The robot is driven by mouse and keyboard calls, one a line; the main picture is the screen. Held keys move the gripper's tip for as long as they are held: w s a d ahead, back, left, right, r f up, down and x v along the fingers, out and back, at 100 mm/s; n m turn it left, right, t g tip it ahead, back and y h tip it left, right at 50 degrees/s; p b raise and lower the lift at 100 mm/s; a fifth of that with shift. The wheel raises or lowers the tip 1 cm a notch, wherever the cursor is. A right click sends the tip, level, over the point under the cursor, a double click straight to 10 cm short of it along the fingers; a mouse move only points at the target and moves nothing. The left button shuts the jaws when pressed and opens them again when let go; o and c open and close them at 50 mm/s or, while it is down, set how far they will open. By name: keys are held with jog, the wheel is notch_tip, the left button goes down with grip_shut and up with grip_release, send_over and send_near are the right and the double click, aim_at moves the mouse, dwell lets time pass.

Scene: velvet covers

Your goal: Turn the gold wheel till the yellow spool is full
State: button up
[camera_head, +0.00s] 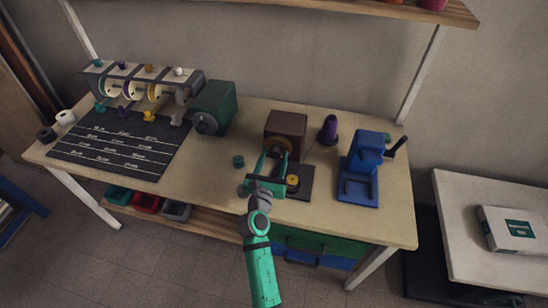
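A brown box-shaped machine (287,125) stands at the middle of the workbench, with the gold wheel (281,144) on its front face. A small yellow spool (293,180) sits on the dark base plate in front of the machine. The picture is too small to tell how much thread is on the spool. My teal gripper (272,157) reaches in from the front. Its two fingers are spread apart, with the tips at the lower part of the wheel. I cannot tell whether they touch it, and they partly cover the wheel.
A purple cone (329,130) and a blue device (361,169) stand to the right. A black labelled mat (122,142) lies at far left before a thread rack (150,85). A shelf (390,10) hangs above.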

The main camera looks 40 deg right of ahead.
jog(key=c, duration=0.8)
